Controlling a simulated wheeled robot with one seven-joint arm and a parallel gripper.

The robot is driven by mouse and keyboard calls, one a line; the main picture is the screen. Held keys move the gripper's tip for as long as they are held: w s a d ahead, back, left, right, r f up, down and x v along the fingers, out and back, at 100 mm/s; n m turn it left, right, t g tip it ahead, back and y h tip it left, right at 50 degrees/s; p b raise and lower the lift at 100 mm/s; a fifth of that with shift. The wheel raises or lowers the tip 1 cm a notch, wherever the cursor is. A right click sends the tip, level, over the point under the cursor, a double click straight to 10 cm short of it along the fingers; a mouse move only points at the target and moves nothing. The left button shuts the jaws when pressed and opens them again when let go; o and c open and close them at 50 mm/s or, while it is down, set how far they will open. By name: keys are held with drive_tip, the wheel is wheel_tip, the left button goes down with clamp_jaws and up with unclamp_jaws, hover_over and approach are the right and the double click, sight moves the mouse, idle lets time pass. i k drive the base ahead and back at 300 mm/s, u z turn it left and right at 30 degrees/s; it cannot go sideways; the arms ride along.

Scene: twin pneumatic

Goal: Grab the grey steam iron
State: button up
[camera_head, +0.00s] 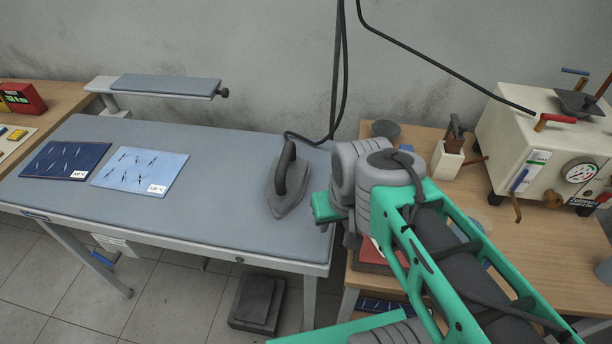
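The grey steam iron (289,184) stands flat near the right end of the grey padded ironing table (230,223). Its dark handle is on top, its tip points toward the front edge, and a black cord rises behind it. My arm reaches in from the lower right, and its grey wrist joints are just right of the iron. A small end part of my arm, likely my gripper (326,226), shows beside the wrist, apart from the iron. Its fingers are too small and hidden to read.
Dark blue (67,160) and light blue (140,170) cloths lie on the table's left. A sleeve board (165,86) stands behind. A steam boiler (540,150) with gauge and hoses sits on the right wooden bench. A dark pedal (257,303) is on the floor.

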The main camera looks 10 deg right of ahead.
sight(289, 176)
drive_tip(key=z, duration=0.5)
drive_tip(key=k, duration=0.75)
drive_tip(key=u, duration=1.4)
drive_tip(key=i, duration=0.5)
drive_tip(key=u, duration=0.1)
